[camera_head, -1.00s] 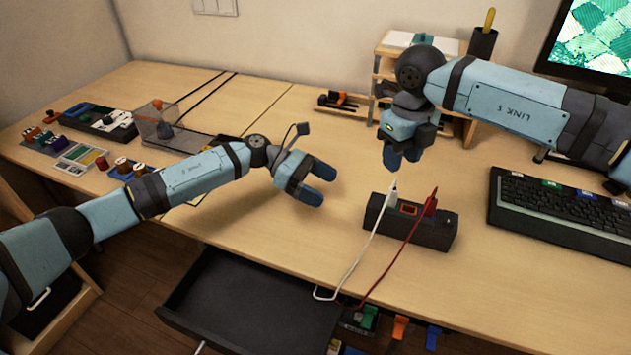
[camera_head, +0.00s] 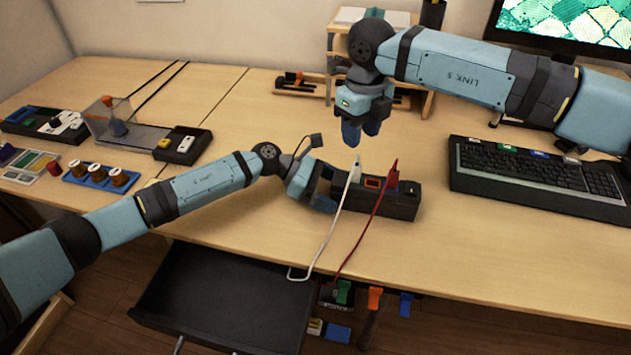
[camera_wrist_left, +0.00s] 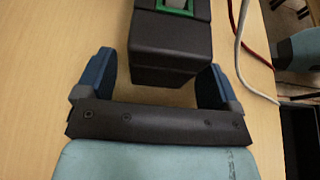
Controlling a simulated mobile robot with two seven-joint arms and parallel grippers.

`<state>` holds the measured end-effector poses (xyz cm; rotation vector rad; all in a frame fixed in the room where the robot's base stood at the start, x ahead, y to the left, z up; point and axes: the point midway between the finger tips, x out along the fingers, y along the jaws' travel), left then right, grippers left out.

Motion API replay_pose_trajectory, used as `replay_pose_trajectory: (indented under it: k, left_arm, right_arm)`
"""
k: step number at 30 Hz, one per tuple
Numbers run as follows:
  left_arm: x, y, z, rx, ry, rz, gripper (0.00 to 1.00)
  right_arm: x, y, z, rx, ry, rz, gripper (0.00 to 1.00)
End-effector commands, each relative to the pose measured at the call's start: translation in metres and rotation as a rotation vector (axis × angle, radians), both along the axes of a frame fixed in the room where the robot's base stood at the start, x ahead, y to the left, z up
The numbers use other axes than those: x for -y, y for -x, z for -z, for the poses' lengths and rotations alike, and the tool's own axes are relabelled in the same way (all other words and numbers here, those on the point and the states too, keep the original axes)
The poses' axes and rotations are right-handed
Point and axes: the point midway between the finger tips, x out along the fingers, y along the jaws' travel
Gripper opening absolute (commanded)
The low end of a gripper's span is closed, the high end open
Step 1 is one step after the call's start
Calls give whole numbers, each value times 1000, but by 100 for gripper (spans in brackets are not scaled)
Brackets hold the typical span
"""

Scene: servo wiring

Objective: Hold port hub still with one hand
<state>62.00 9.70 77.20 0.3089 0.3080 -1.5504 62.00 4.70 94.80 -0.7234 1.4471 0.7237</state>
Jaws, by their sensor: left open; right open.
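The port hub (camera_head: 402,207) is a black block on the desk, with a white plug (camera_head: 355,173) and a red plug (camera_head: 392,174) standing in its top. My left gripper (camera_head: 325,188) is low at the hub's left end, jaws open. In the left wrist view, the hub's near end (camera_wrist_left: 165,62) lies between the open blue fingers (camera_wrist_left: 157,78), with a gap at the left finger; the right finger is very near the hub's side. My right gripper (camera_head: 362,132) is open, pointing down above and behind the hub, holding nothing.
A white cable (camera_head: 330,232) and a red cable (camera_head: 362,238) run from the plugs over the desk's front edge. An open black drawer (camera_head: 220,295) juts out below. A keyboard (camera_head: 540,178) lies at right. Desk between hub and keyboard is clear.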

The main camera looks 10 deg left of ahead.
Motion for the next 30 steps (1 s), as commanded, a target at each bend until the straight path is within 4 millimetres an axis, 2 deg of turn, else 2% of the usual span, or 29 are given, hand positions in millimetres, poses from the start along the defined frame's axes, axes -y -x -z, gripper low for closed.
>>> replay_pose_trajectory:
  k: [11,14,19,25,30]
  left_arm:
    - [6,0,3,1,0,-2,87]
    - [6,0,3,-1,0,-1,69]
    - [6,0,3,-1,0,-1,30]
    - [6,0,3,-1,0,-1,29]
    - [6,0,3,-1,0,-1,30]
  right_arm:
    - [0,0,0,0,0,0,43]
    - [0,0,0,0,0,0,43]
    - [0,0,0,0,0,0,43]
    - [0,0,-2,0,0,-58,44]
    - [-1,1,-11,-2,-1,-293,44]
